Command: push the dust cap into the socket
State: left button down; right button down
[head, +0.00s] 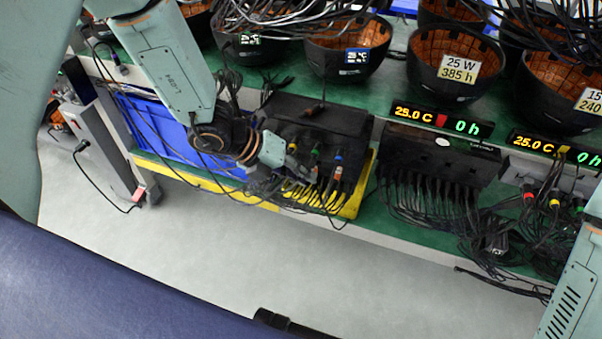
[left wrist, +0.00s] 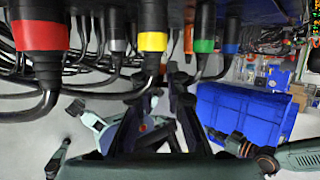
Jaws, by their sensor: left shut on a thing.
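My left gripper (head: 284,158) reaches down to the row of plugs on the front of a dark unit (head: 340,122). In the left wrist view its dark fingers (left wrist: 156,92) point up at the same row, just below the yellow-banded plug (left wrist: 153,42). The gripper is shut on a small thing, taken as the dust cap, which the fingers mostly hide. A narrow orange piece (left wrist: 188,42) shows between the yellow-banded and green-banded plugs; I cannot tell whether it is the cap. The socket's opening is not clearly visible. My right gripper is not in view.
Red (left wrist: 38,38), green (left wrist: 205,45) and blue (left wrist: 230,46) banded plugs with hanging black cables crowd the fingers. A blue bin (head: 160,125) stands left of the unit. A second cabled unit (head: 440,150) is to the right. Black bowls (head: 345,62) stand behind. The floor in front is clear.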

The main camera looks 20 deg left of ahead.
pick_arm(q)
jog(key=shift+w+p, duration=0.4)
jog(key=shift+w, duration=0.7)
jog(key=c, duration=1.3)
grip_release()
jog(key=shift+v, duration=5.85)
jog(key=shift+s+a, duration=0.1)
jog(key=shift+a, duration=0.1)
